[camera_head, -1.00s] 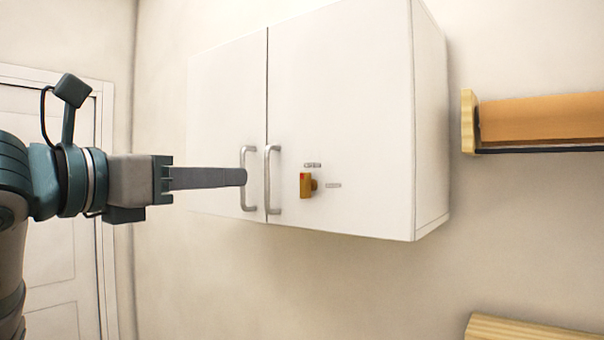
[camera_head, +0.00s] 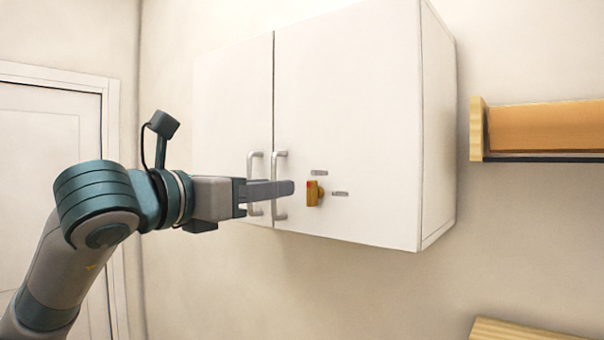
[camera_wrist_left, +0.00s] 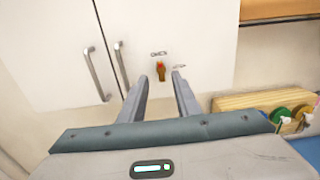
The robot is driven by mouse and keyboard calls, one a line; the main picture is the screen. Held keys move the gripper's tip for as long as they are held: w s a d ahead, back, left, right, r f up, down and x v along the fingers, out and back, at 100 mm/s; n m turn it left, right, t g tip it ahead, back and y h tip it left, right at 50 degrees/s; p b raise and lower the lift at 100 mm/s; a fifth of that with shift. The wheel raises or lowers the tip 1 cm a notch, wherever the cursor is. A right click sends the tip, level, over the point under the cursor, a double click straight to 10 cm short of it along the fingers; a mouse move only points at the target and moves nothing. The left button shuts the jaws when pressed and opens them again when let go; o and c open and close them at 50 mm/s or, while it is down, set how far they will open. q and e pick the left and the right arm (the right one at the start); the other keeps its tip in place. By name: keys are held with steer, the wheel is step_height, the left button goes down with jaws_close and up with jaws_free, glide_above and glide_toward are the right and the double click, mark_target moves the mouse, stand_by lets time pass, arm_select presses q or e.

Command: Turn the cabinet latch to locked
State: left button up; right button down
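The latch (camera_head: 314,193) is a small orange-brown knob with a red mark at its top, on the right door of the white cabinet (camera_head: 350,110). Its long side stands upright. One small grey label lies above it and another to its right. My left gripper (camera_head: 288,188) is just left of the latch in the head view, with a small gap showing. In the left wrist view the two fingers (camera_wrist_left: 162,82) are spread and empty, and the latch (camera_wrist_left: 161,70) shows between and just beyond their tips. My right gripper is in neither view.
Two grey bar handles, the left (camera_head: 253,183) and the right (camera_head: 280,185), stand out from the doors, beside my left gripper. A wooden shelf (camera_head: 540,128) is on the wall to the right. A wooden rack (camera_wrist_left: 262,100) shows in the left wrist view.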

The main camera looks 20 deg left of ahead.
mark_target(309, 184)
arm_select(q)
steer(key=p+x, duration=0.3)
steer(key=x, duration=0.5)
steer(key=shift+p, duration=0.4)
steer(key=shift+w+d, duration=0.15)
steer(key=shift+w, duration=0.35)
steer(key=shift+c, duration=0.6)
jaws_close()
